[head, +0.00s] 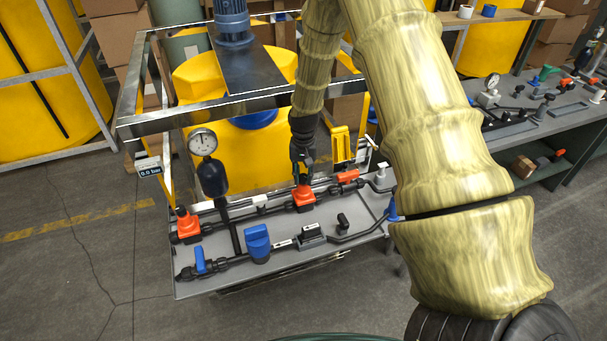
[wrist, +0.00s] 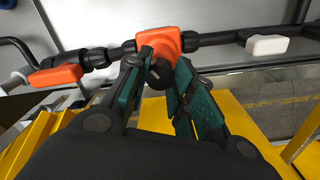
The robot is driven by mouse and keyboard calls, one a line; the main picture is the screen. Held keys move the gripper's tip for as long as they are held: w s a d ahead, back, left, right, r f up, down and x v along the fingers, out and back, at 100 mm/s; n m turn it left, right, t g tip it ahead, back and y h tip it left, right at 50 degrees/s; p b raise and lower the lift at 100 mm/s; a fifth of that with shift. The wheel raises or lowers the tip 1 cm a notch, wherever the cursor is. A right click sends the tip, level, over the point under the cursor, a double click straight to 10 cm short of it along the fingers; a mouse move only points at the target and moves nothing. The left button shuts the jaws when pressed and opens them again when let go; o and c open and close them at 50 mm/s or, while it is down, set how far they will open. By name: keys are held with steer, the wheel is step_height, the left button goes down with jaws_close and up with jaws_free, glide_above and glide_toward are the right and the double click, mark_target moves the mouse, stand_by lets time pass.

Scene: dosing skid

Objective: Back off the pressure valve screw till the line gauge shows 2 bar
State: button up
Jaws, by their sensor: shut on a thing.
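My gripper (head: 303,180) points down at an orange valve body (head: 304,198) in the pipe run on the grey skid tray (head: 290,245). In the wrist view my gripper (wrist: 164,72) has its green-padded fingers on both sides of a black screw knob (wrist: 158,76) on the orange valve body (wrist: 172,43), and it is shut on the knob. A round dial gauge (head: 202,141) stands left, above a black vessel; its needle points roughly upward, but its scale is too small to read. A small display (head: 149,169) on the frame reads 0.0 bar.
A second orange valve (head: 187,225) is at the tray's left. A metal frame bar (head: 270,107) crosses behind, before the yellow tank (head: 196,75). A workbench (head: 545,115) with loose fittings is at right.

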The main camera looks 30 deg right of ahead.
mark_target(304, 176)
steer(key=shift+n, duration=0.4)
steer(key=n+b, duration=0.1)
steer(key=n, duration=0.1)
steer(key=shift+n, duration=0.4)
steer(key=n, duration=0.3)
steer(key=shift+d+n+b, duration=0.1)
steer(key=shift+n+b, duration=0.2)
steer(key=shift+n, duration=0.1)
steer(key=n, duration=0.6)
steer(key=shift+w, duration=0.1)
steer(key=shift+r+n, duration=0.1)
steer(key=shift+n, duration=0.2)
steer(key=o, duration=1.1)
steer(key=shift+c, duration=0.2)
step_height(304, 176, up, 12)
steer(key=shift+d, duration=0.1)
